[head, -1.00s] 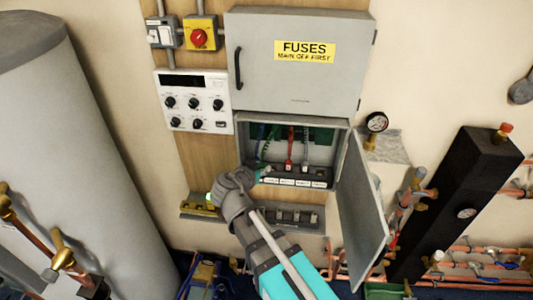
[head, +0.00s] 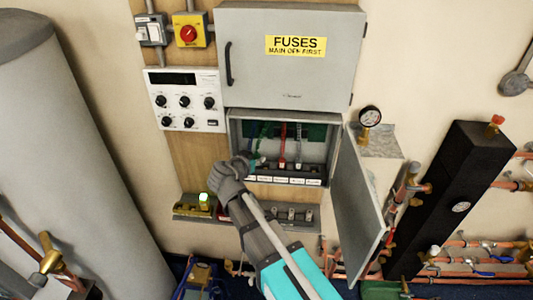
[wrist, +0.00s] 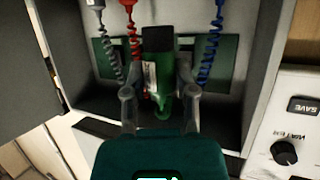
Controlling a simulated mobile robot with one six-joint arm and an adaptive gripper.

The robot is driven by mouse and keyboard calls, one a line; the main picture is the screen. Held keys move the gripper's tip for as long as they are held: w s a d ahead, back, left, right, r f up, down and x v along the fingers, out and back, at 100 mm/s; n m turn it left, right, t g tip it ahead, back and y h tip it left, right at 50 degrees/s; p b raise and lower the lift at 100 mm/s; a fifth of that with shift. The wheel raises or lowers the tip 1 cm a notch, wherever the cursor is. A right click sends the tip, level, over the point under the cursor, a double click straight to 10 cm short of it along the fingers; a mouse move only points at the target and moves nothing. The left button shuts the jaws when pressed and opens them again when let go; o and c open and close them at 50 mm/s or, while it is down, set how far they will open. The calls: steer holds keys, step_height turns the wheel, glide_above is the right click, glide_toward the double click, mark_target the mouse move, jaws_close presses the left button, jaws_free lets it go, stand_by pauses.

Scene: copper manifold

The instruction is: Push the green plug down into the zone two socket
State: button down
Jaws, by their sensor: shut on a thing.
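The green plug (wrist: 162,75) is between the two fingers of my gripper (wrist: 159,72) in the wrist view, with a dark block at its top end. My gripper is shut on it. In the head view my gripper (head: 240,164) is at the lower left of the open fuse box (head: 331,128), and its hand hides most of the plug. A labelled socket strip (head: 296,181) runs along the bottom of the box. I cannot tell which socket is zone two, or whether the plug touches one.
A red plug (head: 282,162) and a grey-white plug (head: 298,164) stand in the box on coiled cords. A blue cord (wrist: 208,55) hangs beside the green plug. The open box door (head: 360,205) stands out on the right. A ledge (head: 270,223) with fittings lies below.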

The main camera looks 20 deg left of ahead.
steer(key=shift+h, duration=0.3)
steer(key=x, duration=0.2)
steer(key=a+b+x, duration=0.1)
steer(key=x, duration=0.2)
steer(key=b+x, duration=0.1)
steer(key=x, duration=0.2)
steer(key=shift+w+a, duration=0.2)
steer(key=shift+a, duration=0.1)
steer(key=shift+w+d+m, duration=0.1)
steer(key=shift+w+m, duration=0.2)
steer(key=shift+w, duration=0.25)
steer(key=shift+f+b, duration=0.15)
steer(key=shift+b, duration=0.25)
steer(key=shift+f+b, duration=1.3)
steer(key=shift+f+b, duration=1.2)
steer(key=shift+f, duration=0.05)
steer(key=shift+c, duration=1.7)
jaws_free()
steer(key=shift+s+d, duration=0.15)
